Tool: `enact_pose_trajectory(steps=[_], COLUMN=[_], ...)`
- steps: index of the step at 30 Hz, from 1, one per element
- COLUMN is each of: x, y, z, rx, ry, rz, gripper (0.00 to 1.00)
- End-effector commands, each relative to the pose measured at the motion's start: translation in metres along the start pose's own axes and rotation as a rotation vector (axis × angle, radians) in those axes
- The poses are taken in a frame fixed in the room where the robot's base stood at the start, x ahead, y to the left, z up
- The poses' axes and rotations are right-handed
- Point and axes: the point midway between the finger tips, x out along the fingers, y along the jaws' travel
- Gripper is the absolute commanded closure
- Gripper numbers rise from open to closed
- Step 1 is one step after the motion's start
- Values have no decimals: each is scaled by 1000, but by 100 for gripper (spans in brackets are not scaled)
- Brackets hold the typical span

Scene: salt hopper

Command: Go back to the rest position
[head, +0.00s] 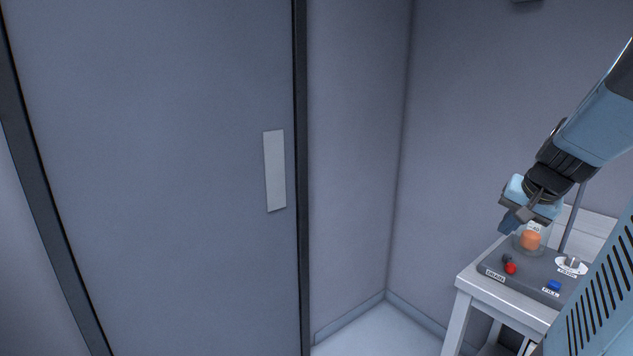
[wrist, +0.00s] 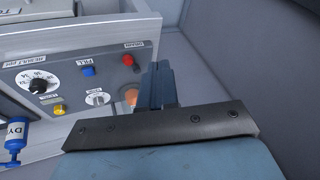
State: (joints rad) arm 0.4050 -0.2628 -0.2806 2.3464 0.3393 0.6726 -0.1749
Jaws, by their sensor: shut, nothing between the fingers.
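My gripper (head: 516,219) hangs at the end of my arm on the right of the head view. It is above the left part of a dark control panel on a white stand. In the wrist view my gripper (wrist: 158,80) has its dark fingers together, with nothing between them. The control panel (head: 535,264) carries a red button (head: 511,268), a blue button (head: 554,285) and an orange dome (head: 530,240) close to my fingers.
The white stand (head: 463,308) is in the right corner by the walls. A large grey door (head: 150,180) with a pale plate (head: 275,170) fills the left. The wrist view shows a dial (wrist: 40,79) and a blue bottle (wrist: 15,140). Floor (head: 365,330) between door and stand is clear.

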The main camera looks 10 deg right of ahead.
Motion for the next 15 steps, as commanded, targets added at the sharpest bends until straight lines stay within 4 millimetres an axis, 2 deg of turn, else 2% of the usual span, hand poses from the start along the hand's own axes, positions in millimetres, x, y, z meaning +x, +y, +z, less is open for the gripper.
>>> enact_pose_trajectory(steps=[1,6,10,15], x=[-8,-33,-52,-75], y=[-20,-69,-95,-114], z=[14,61,100,148], rx=[-62,-247,-387,-559], ry=[-6,-30,-38,-33], rz=[-17,-45,-54,-51], gripper=[100,100,100,100])
